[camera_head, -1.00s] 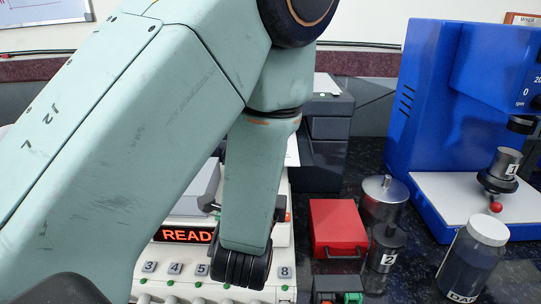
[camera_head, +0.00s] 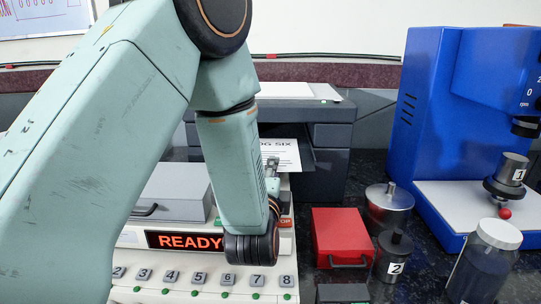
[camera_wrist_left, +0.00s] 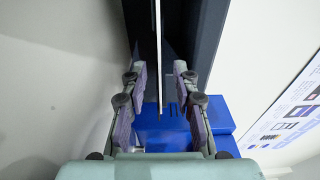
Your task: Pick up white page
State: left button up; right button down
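The white page (camera_head: 288,158) sticks out of the front of the dark grey printer (camera_head: 318,128) and carries printed text, partly hidden behind my arm. In the left wrist view, a thin white edge (camera_wrist_left: 161,45), apparently the page seen edge-on, runs between dark printer walls. My left gripper (camera_wrist_left: 158,72) is open, with its fingers apart on either side of that line and touching nothing that I can see. In the head view, the left gripper (camera_head: 272,168) is mostly hidden behind my wrist, near the page's left part. My right gripper is not in view.
A panel with a READY display (camera_head: 185,241) and numbered buttons lies below my arm. A red box (camera_head: 341,235), metal weights (camera_head: 388,205), a dark jar (camera_head: 484,262) and a blue mixer (camera_head: 430,120) stand to the right. White stock (camera_head: 290,91) lies on the printer.

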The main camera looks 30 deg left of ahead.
aim_at(270, 153)
pick_arm(q)
jog(key=b+x, duration=0.1)
jog(key=x, duration=0.4)
jog(key=shift+w+a+f, duration=0.1)
jog(key=shift+a, duration=0.15)
jog(key=shift+c, duration=0.5)
jog(key=c, duration=0.4)
grip_shut()
